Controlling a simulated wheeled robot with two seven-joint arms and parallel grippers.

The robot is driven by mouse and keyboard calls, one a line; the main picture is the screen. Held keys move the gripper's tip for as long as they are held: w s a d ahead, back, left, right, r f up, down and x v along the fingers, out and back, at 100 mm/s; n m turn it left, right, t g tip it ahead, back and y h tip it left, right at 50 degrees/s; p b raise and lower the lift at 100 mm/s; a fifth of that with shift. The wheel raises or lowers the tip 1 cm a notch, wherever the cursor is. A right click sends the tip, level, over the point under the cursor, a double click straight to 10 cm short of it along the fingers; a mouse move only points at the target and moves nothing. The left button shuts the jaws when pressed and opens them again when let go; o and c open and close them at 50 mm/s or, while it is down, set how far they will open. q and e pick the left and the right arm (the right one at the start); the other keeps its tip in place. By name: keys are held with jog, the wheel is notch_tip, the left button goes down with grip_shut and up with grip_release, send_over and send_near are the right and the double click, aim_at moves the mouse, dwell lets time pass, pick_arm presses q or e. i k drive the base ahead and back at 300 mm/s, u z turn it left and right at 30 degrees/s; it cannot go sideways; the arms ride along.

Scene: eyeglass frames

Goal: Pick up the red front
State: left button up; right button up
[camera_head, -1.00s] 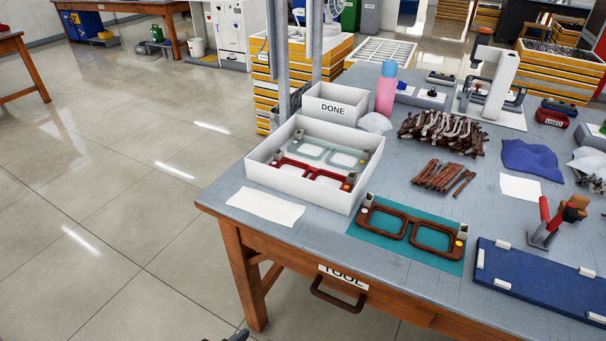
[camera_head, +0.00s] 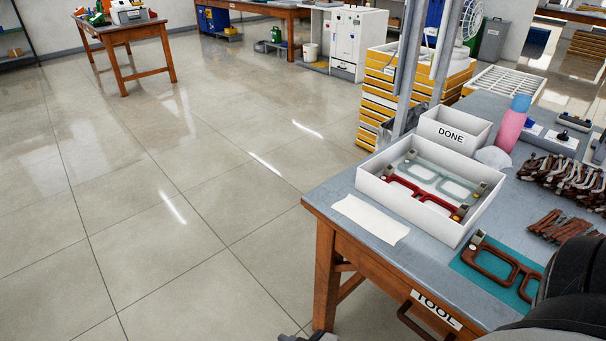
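The red front (camera_head: 432,199) is a dark red eyeglass frame front lying in the white tray (camera_head: 405,218) at the table's left corner. A pale grey-green front (camera_head: 440,177) lies behind it in the same tray. A brown front (camera_head: 495,262) lies on a teal mat (camera_head: 470,272) to the right, partly hidden by a large dark part of my own arm. Small dark tips at the bottom edge may be my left gripper (camera_head: 310,337); they are cut off, well below the tray, and their opening is unclear. My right gripper is not in view.
A DONE box (camera_head: 450,136) stands behind the tray, with a pink and blue bottle (camera_head: 513,122) beside it. A blank paper (camera_head: 371,219) lies in front of the tray. Brown parts (camera_head: 565,178) are piled at the right. Open floor lies left of the table (camera_head: 318,200).

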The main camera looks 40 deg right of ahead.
aim_at(457, 215)
jog(key=u, duration=0.85)
jog(key=k, duration=1)
jog(key=z, duration=1.3)
